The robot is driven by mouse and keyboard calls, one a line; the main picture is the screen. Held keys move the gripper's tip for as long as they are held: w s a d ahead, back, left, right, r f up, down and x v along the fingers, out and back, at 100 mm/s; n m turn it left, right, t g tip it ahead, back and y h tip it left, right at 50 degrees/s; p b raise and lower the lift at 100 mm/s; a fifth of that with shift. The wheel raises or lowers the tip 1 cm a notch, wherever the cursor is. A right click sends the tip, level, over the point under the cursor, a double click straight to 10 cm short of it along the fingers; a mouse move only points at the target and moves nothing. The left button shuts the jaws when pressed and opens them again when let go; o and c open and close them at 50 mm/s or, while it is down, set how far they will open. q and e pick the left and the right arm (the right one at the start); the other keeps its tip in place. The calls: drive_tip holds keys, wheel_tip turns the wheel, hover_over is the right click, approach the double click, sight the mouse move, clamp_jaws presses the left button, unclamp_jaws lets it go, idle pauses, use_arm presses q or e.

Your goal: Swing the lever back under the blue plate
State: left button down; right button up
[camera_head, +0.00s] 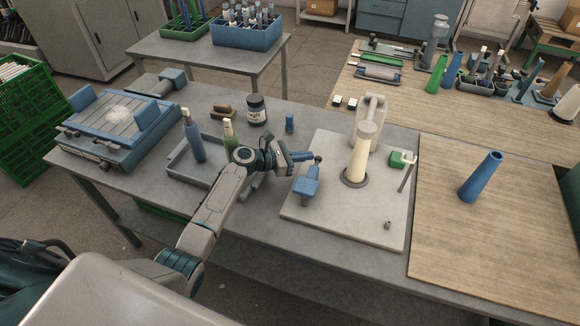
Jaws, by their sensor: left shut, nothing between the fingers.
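The blue plate (305,188) sits on a short grey post at the left side of the winder's pale base board (340,225). A lever with a dark round knob (318,159) shows just behind the blue plate, its knob sticking out past the plate's far edge. My left gripper (307,156) reaches in from the left and is shut and empty, with its fingertips close beside the knob. I cannot tell whether they touch it. The lever's lower part is hidden by the plate. My right gripper is not in view.
A cream cone (360,155) stands upright on the base board, right of the plate, before a pale bracket (374,110). A green block on a post (399,159) stands further right.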

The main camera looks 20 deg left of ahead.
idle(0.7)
use_arm(q)
drive_tip(key=shift+s+a, duration=0.1)
drive_tip(key=shift+a, duration=0.05)
drive_tip(key=b+v, duration=0.1)
drive_tip(key=v, duration=0.6)
drive_tip(key=shift+b, duration=0.4)
